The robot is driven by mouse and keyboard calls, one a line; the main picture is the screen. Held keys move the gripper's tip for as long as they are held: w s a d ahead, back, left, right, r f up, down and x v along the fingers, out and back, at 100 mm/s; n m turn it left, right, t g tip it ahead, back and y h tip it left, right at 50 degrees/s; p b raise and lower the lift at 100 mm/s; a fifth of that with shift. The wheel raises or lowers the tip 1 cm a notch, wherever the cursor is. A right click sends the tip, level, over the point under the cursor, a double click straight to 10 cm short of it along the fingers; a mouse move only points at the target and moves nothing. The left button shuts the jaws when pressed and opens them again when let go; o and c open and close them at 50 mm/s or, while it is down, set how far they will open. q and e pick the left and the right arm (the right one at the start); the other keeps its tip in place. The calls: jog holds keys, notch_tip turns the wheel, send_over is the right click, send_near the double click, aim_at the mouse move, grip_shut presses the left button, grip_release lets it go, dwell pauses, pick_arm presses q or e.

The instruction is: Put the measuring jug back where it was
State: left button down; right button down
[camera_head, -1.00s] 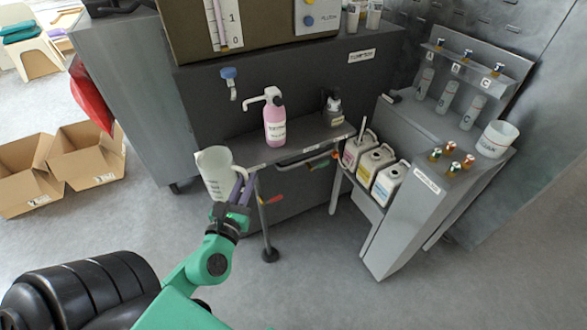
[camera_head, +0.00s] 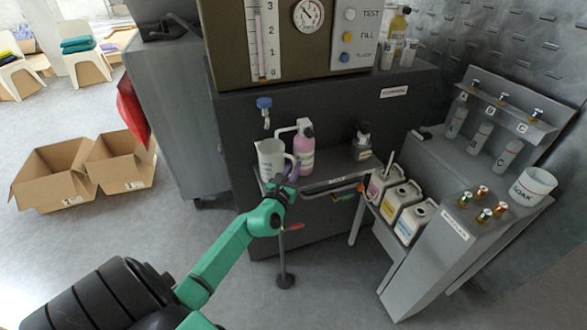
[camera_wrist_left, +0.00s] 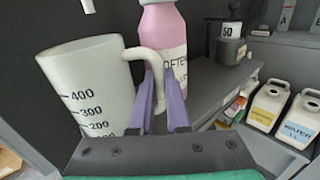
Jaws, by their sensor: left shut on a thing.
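The measuring jug (camera_head: 271,158) is a white translucent jug, upright at the left end of the narrow grey shelf (camera_head: 338,182), under the blue tap (camera_head: 264,103). I cannot tell whether its base touches the shelf. My left gripper (camera_head: 292,174) is shut on its handle. In the left wrist view the purple fingers (camera_wrist_left: 161,98) straddle the white handle, and the jug (camera_wrist_left: 88,88) shows its graduation marks on the left. A pink bottle (camera_head: 304,157) stands close behind and right of the handle; it also shows in the wrist view (camera_wrist_left: 164,32). My right gripper is not in view.
A dark small bottle (camera_head: 362,142) stands farther right on the shelf. Several white canisters (camera_head: 402,207) sit in a lower rack at right. A white tub (camera_head: 533,186) stands on the right bench. Cardboard boxes (camera_head: 62,172) lie on the open floor at left.

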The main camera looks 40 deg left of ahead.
pick_arm(q)
jog(key=shift+s, duration=0.1)
jog(key=c, duration=0.9)
grip_release()
